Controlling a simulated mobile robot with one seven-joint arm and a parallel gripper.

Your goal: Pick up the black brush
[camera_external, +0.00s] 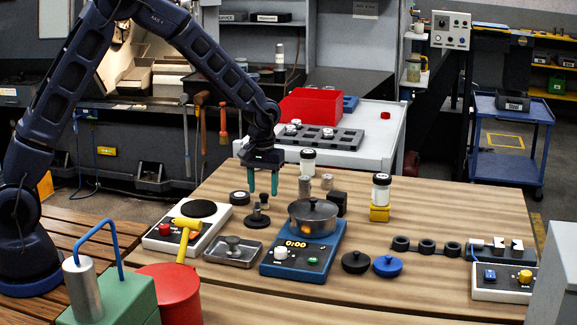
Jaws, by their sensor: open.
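I cannot clearly pick out a black brush in the external view. Small dark upright pieces on a round black base (257,219) stand on the wooden table, and I cannot tell whether one is a brush. My gripper (262,193) points down just above them, its two teal fingers apart with nothing visible between them. A black block (337,203) and a short black cylinder (239,198) stand nearby, to the right and left.
Around the gripper are a blue scale (289,268) with a lidded pot (313,216), a metal tray (233,255) and a white hotplate unit (163,237). Black-lidded jars (308,161) stand behind. A red bucket (180,301) is at front left.

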